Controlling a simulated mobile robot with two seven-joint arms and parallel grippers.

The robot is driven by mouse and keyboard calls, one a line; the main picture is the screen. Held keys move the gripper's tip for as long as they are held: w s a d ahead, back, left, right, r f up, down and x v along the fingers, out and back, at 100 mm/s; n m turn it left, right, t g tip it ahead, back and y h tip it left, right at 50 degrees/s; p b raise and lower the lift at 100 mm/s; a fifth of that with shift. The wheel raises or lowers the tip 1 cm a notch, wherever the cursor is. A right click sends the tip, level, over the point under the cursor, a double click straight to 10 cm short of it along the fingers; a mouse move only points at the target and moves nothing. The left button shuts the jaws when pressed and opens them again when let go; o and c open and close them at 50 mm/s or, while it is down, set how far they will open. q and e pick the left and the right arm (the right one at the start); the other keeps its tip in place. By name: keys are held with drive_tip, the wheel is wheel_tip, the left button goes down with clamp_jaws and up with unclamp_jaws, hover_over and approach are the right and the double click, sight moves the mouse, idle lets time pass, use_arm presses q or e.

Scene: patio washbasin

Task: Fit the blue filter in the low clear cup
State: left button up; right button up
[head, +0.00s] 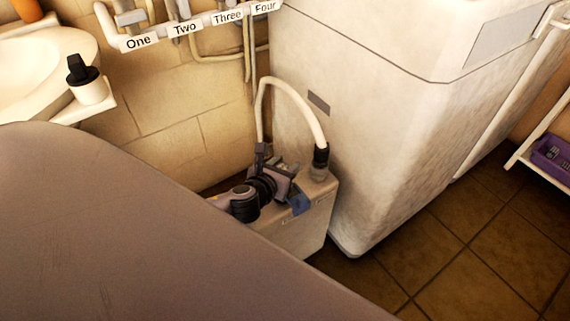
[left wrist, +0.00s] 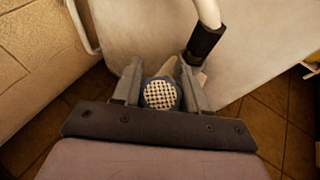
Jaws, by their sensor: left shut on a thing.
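My left gripper (head: 284,182) is low over a pale box in the head view. In the left wrist view its two grey fingers (left wrist: 161,88) are shut on the blue filter (left wrist: 161,95), one on each side. The filter has a round end with a white grid facing the camera. In the head view a blue patch of the filter (head: 300,204) shows beside the gripper. A small greyish, see-through piece (head: 319,173) under the black hose end may be the clear cup; I cannot tell for sure. Whether the filter touches any cup is hidden. My right gripper is not in view.
A white hose (head: 298,105) arches to a black end (head: 321,155) close to the gripper. The pale box (head: 308,236) stands against a large white cabinet (head: 390,110). Labelled pipes (head: 190,30) run along the wall. Tiled floor (head: 460,255) is clear at right.

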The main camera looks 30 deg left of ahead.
use_arm(q)
drive_tip(key=shift+r+p, duration=0.1)
drive_tip(key=shift+p, duration=0.2)
idle(0.4)
drive_tip(key=shift+f+b, duration=0.45)
drive_tip(key=shift+f, duration=0.2)
idle(0.3)
drive_tip(key=o, duration=0.8)
drive_tip(key=shift+o, duration=0.2)
